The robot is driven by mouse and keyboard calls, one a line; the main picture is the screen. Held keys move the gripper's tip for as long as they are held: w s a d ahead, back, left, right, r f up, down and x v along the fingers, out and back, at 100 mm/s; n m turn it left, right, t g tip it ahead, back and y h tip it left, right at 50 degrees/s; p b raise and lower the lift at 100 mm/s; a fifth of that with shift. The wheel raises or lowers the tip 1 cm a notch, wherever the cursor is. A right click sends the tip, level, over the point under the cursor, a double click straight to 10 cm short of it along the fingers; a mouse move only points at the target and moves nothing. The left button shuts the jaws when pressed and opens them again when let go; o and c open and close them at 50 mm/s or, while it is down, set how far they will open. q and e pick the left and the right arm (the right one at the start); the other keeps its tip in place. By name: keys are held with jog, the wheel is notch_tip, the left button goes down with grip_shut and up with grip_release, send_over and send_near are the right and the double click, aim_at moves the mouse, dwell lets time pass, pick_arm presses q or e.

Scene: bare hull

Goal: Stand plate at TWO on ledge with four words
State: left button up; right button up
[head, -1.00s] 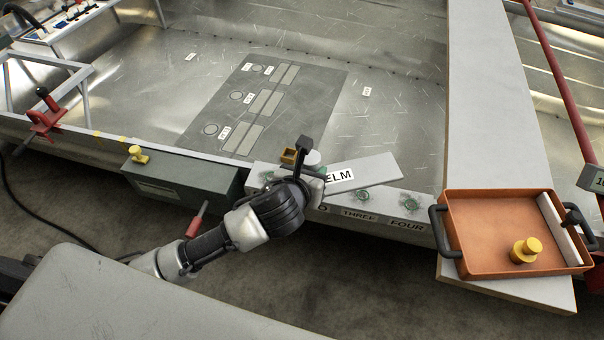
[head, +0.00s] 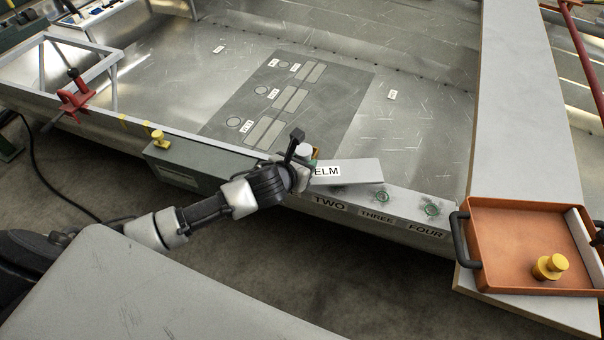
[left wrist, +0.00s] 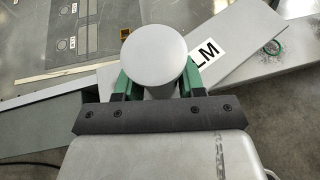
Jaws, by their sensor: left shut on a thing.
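A pale grey plate (head: 352,172) with a white label reading ELM lies nearly flat over the ledge; its label shows partly in the left wrist view (left wrist: 222,40). A round light-grey knob (left wrist: 160,55) stands at its left end. My left gripper (head: 304,160) has its green fingers on either side of this knob, shut on it. The ledge (head: 395,203) carries the words TWO (head: 328,203), THREE (head: 377,217) and FOUR (head: 425,232) on its front face. The first word is hidden behind my arm. I cannot tell whether the plate touches the ledge. My right gripper is out of view.
Green rings (head: 432,208) sit on the ledge top by THREE and FOUR. A dark green box (head: 190,165) with a yellow knob adjoins the ledge's left. An orange tray (head: 500,218) with a yellow knobbed piece (head: 550,267) stands right. A dark grey mat (head: 330,100) lies behind.

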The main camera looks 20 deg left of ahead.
pick_arm(q)
notch_tip(320, 180, down, 4)
jog(key=shift+f+b, duration=0.1)
jog(key=shift+b, duration=0.4)
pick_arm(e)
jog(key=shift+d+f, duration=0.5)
pick_arm(q)
jog(key=o, duration=1.1)
jog(key=shift+c, duration=0.2)
